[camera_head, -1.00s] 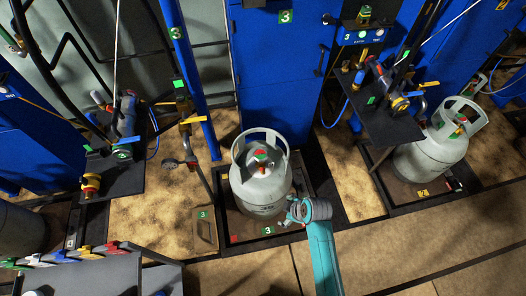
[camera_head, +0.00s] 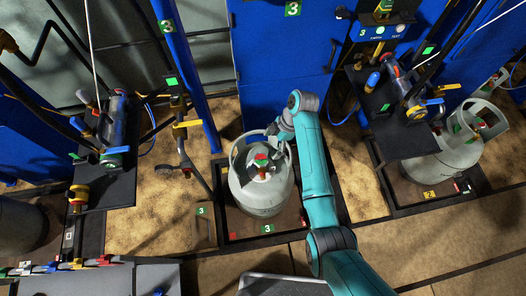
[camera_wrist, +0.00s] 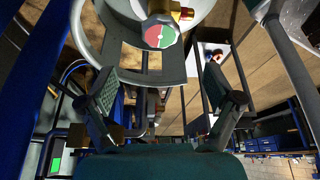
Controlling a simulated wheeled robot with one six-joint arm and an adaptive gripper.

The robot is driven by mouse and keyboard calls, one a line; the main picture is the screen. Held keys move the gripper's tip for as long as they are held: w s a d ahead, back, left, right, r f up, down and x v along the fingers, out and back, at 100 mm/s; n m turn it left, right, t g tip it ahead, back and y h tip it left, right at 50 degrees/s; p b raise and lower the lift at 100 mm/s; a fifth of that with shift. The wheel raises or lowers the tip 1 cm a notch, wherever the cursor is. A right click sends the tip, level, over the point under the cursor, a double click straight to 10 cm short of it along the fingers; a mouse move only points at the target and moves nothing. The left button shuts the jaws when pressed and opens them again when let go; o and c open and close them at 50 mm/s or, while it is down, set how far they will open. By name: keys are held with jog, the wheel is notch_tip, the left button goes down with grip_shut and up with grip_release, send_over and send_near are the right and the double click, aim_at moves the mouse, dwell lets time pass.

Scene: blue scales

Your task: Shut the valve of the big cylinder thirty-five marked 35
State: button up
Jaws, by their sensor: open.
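A big grey gas cylinder (camera_head: 258,200) stands upright in a black-edged bay with green 3 labels; I cannot read a 35 on it. Its valve (camera_head: 261,161) sits inside the round collar on top and shows red and green. In the wrist view the valve's round red-and-green knob (camera_wrist: 160,37) is at the top middle, beside brass fittings, with the grey collar around it. My gripper (camera_head: 277,134) is at the back right of the collar, partly hidden by my arm. In the wrist view my gripper (camera_wrist: 158,92) is open and empty, its fingers apart below the knob.
A second grey cylinder (camera_head: 455,150) stands at the right by a yellow 2 label. Black shelves with hoses and valves (camera_head: 108,160) stand left and right (camera_head: 405,115). A blue cabinet (camera_head: 275,65) is behind the cylinder. Bare floor (camera_head: 150,220) lies to the left.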

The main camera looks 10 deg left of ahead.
aim_at(261, 159)
jog(key=x, duration=1)
jog(key=shift+d, duration=0.1)
jog(key=c, duration=1.1)
jog(key=shift+c, duration=0.2)
